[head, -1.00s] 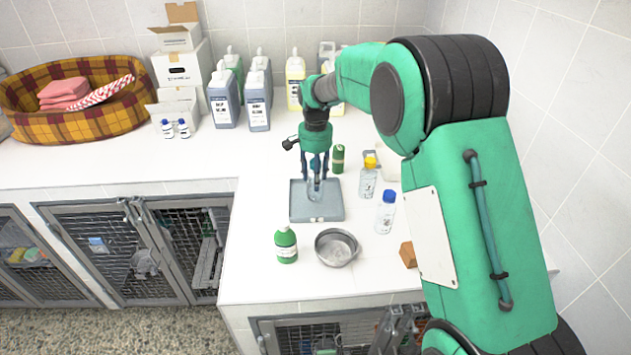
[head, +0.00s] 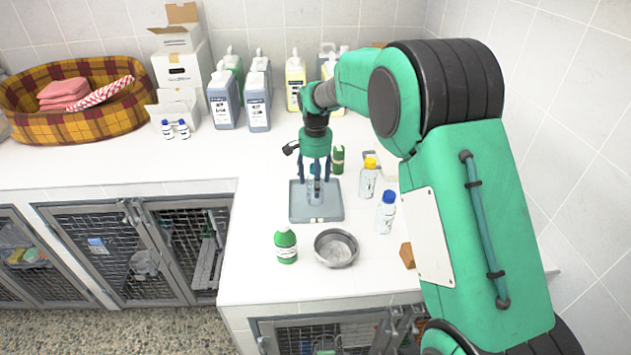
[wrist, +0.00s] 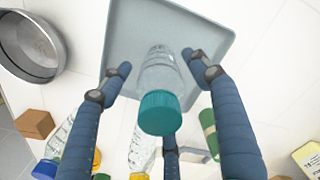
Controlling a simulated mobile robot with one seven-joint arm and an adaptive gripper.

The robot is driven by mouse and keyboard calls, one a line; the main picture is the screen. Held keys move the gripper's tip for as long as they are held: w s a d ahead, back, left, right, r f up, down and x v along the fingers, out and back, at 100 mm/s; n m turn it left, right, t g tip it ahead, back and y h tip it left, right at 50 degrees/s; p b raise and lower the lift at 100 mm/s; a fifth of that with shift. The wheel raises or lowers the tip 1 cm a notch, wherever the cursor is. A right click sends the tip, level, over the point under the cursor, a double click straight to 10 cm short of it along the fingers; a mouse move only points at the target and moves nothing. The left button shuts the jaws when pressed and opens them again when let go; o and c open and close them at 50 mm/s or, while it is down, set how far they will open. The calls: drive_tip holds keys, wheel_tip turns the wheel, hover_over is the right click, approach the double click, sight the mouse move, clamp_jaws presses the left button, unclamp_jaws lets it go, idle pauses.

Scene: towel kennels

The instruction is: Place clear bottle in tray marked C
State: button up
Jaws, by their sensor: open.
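A clear bottle (head: 316,189) with a teal cap stands on the grey tray (head: 297,211). In the wrist view the bottle (wrist: 158,75) has its base on the tray (wrist: 122,35) and its cap toward the camera. My gripper (head: 315,181) is open over the tray, with its fingers spread around the bottle. In the wrist view the fingertips (wrist: 158,70) stand apart from its sides. A small pale label sits on the tray's front edge; its letter is too small to read.
A yellow-capped clear bottle (head: 368,181) and a blue-capped one (head: 386,215) stand to the right. A green bottle (head: 286,246), a metal bowl (head: 336,249) and a brown block (head: 407,255) are in front. A green can (head: 338,160) is behind. The counter left of the tray is clear.

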drive_tip(key=shift+r, duration=0.1)
wheel_tip(320, 180, up, 12)
drive_tip(key=shift+r+p, duration=0.1)
drive_tip(key=shift+p, duration=0.75)
idle(0.5)
